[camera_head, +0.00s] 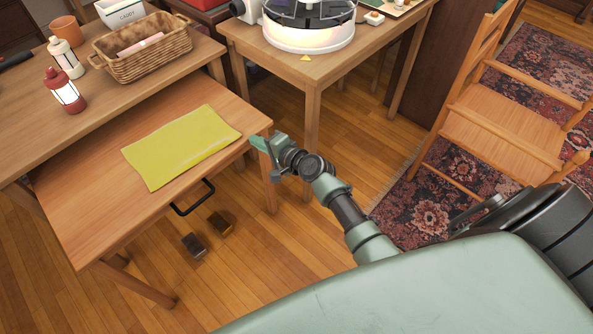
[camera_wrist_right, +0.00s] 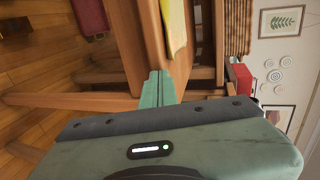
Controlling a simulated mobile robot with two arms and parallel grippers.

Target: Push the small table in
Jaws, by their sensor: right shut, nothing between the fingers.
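The small table (camera_head: 95,205) is a low wooden table with a yellow cloth (camera_head: 182,146) on top and a black handle (camera_head: 193,197) on its front edge. It stands partly under a taller wooden table (camera_head: 180,62) and sticks out toward me. My right gripper (camera_head: 261,143) is shut and empty at the small table's right front corner. In the right wrist view the shut fingers (camera_wrist_right: 158,88) are close against the wooden edge; I cannot tell whether they touch. My left gripper is in neither view.
A wicker basket (camera_head: 145,52) and red and white lanterns stand on the taller table. Another table (camera_head: 330,68) with a round lit device is to the right. A wooden chair (camera_head: 505,125) stands on a patterned rug. Two dark blocks (camera_head: 194,246) lie on the floor before the small table.

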